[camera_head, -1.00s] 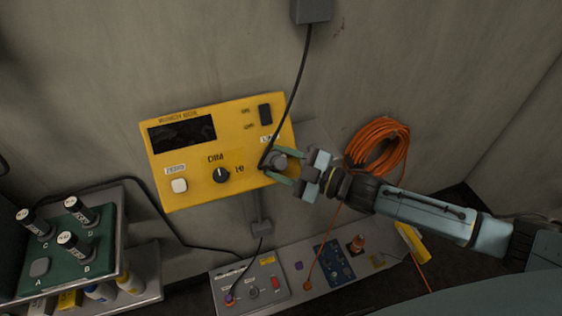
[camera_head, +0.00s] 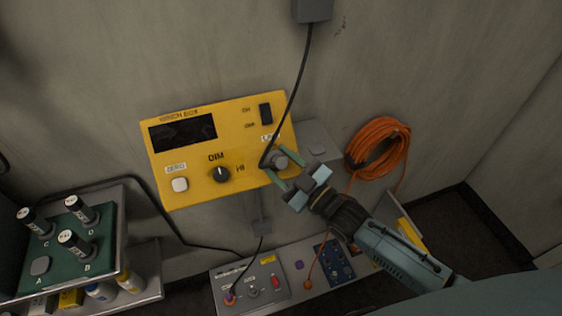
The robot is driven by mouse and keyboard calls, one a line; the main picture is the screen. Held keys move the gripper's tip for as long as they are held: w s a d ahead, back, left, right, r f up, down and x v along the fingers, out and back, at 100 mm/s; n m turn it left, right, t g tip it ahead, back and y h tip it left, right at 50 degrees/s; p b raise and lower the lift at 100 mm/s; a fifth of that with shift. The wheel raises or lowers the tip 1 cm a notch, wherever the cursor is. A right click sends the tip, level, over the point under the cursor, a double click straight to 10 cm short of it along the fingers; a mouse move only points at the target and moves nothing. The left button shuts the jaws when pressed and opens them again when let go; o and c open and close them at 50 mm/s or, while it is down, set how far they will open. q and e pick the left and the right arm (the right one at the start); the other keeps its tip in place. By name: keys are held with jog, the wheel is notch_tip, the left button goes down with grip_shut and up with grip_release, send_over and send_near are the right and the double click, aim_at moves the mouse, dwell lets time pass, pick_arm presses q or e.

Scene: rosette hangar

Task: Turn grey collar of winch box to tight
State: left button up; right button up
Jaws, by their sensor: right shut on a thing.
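The yellow winch box (camera_head: 205,140) is mounted on the wall left of centre. It has a dark display, a black DIM knob (camera_head: 221,174), a white button and a black switch. The grey collar (camera_head: 278,160) is at its lower right corner, where a black cable (camera_head: 289,100) comes down to it. My right gripper (camera_head: 275,167) is shut on the grey collar, one finger above and one below it. The fingers hide part of the collar, and I cannot read any mark of its turn. My left gripper is not in view.
An orange cable coil (camera_head: 378,146) hangs on the wall to the right. Below is a grey shelf with a control panel (camera_head: 249,288). At the left, a green panel (camera_head: 68,247) carries several labelled knobs. The wall above the box is mostly clear.

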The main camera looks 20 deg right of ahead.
jog(key=o, duration=1)
jog(key=shift+s, duration=0.1)
jog(key=b+v, duration=0.1)
jog(key=v, duration=1.2)
jog(key=shift+s+d, duration=0.1)
